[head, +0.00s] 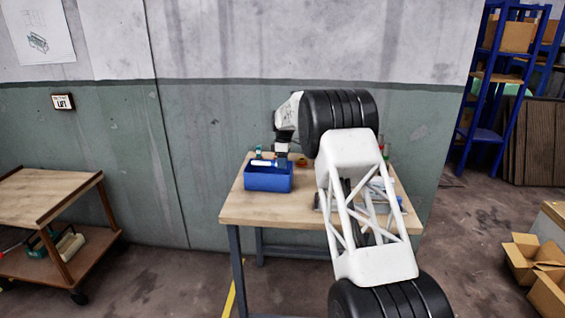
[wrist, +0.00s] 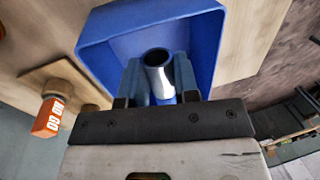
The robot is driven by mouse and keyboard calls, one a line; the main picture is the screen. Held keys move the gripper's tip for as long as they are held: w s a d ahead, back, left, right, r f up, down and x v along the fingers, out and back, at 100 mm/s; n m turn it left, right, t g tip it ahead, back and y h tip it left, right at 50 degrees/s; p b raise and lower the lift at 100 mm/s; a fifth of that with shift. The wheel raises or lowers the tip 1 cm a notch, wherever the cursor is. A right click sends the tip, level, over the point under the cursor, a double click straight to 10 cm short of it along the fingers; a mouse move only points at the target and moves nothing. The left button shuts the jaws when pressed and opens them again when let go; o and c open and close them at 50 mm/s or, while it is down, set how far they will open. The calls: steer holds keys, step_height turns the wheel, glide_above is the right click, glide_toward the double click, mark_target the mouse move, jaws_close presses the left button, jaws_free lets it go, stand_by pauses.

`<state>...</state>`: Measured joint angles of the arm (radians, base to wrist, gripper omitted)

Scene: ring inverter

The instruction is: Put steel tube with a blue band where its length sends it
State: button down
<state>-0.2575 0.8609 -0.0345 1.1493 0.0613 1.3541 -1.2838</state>
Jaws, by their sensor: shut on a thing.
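The steel tube with a blue band (wrist: 158,72) is between the fingers of my gripper (wrist: 160,82) in the wrist view. Its open, dark end faces the camera, and a blue part shows lower down between the fingers. In the head view the tube (head: 263,163) lies roughly sideways at the gripper (head: 281,161), over the blue bin (head: 268,182). The bin also shows behind the tube in the wrist view (wrist: 97,48). My gripper is shut on the tube. I cannot tell whether the tube touches the bin.
The bin stands on a wooden-topped table (head: 240,208) by the wall. An orange block with markings (wrist: 48,117) stands near a wooden piece (wrist: 72,75). My arm hides much of the table's right side. A wooden cart (head: 45,195) stands to the left.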

steer(key=shift+f, duration=3.4)
steer(key=c, duration=0.8)
jaws_free()
steer(key=shift+f, duration=0.1)
steer(key=shift+w+d+r, duration=0.1)
steer(key=shift+w+r, duration=0.15)
steer(key=shift+r, duration=1.05)
steer(key=shift+w+a+r, duration=0.1)
steer(key=shift+w+r, duration=0.15)
steer(key=shift+r, duration=1)
steer(key=shift+w+d+r, duration=0.1)
steer(key=shift+w+r, duration=0.15)
steer(key=shift+r, duration=1.05)
